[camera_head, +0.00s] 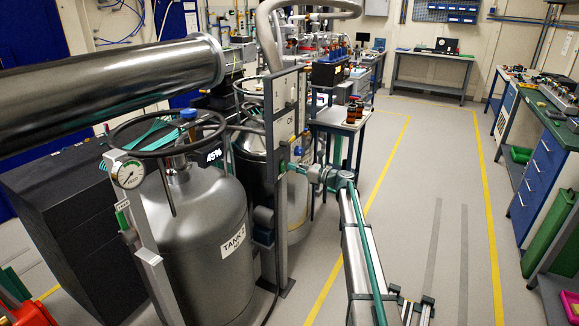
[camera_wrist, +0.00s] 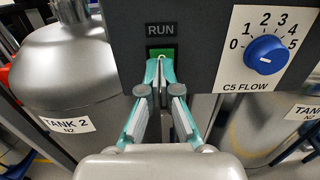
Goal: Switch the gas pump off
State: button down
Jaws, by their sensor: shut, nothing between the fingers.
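In the wrist view a dark control panel (camera_wrist: 205,20) fills the top, with a small "RUN" sign (camera_wrist: 162,31). Just below the sign is a green switch (camera_wrist: 169,50), partly hidden behind my fingertips. My gripper (camera_wrist: 161,66) is shut and empty, its teal-and-grey fingertips right in front of the switch. I cannot tell if they touch it. In the head view my gripper (camera_head: 293,168) points left at the stand beside the tanks; the switch does not show there.
A blue "C5 FLOW" dial (camera_wrist: 265,55) is right of the switch. The grey TANK 2 (camera_wrist: 70,85) stands left, also in the head view (camera_head: 205,225). A steel pipe (camera_head: 110,85) crosses above the tanks. The floor (camera_head: 425,190) to the right is clear.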

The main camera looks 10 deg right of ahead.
jog(key=r+b+v, duration=0.1)
jog(key=v, duration=1)
jog(key=shift+d+r+b, duration=0.2)
jog(key=shift+r+b, duration=0.15)
jog(key=shift+b, duration=0.05)
jog(key=s+a+f+n+g+h, duration=0.25)
jog(key=s+f+n, duration=0.25)
jog(key=s+f, duration=0.55)
jog(key=s+a+f+n+g+h, duration=0.2)
jog(key=s+a+f+n+g, duration=0.4)
jog(key=f, duration=0.8)
jog(key=s+a+f+n+g+h, duration=0.1)
jog(key=s+f+n+h, duration=0.3)
jog(key=s+f, duration=0.7)
jog(key=s+a+f+n+g+h, duration=0.1)
jog(key=s+a+f+n+g, duration=0.15)
jog(key=s+f, duration=0.55)
jog(key=s+a+f+n+g+h, duration=0.15)
jog(key=s+f+n, duration=0.25)
jog(key=s, duration=0.7)
jog(key=s+a+f+n+g+h, duration=0.1)
jog(key=s+f+n+g, duration=0.1)
jog(key=s, duration=1.2)
jog(key=s+a+f+n+g+h, duration=0.1)
jog(key=s+f+n+g+h, duration=0.1)
jog(key=s, duration=1.2)
jog(key=shift+a+f+g, duration=0.2)
jog(key=shift+a+g, duration=0.1)
jog(key=shift+g, duration=0.25)
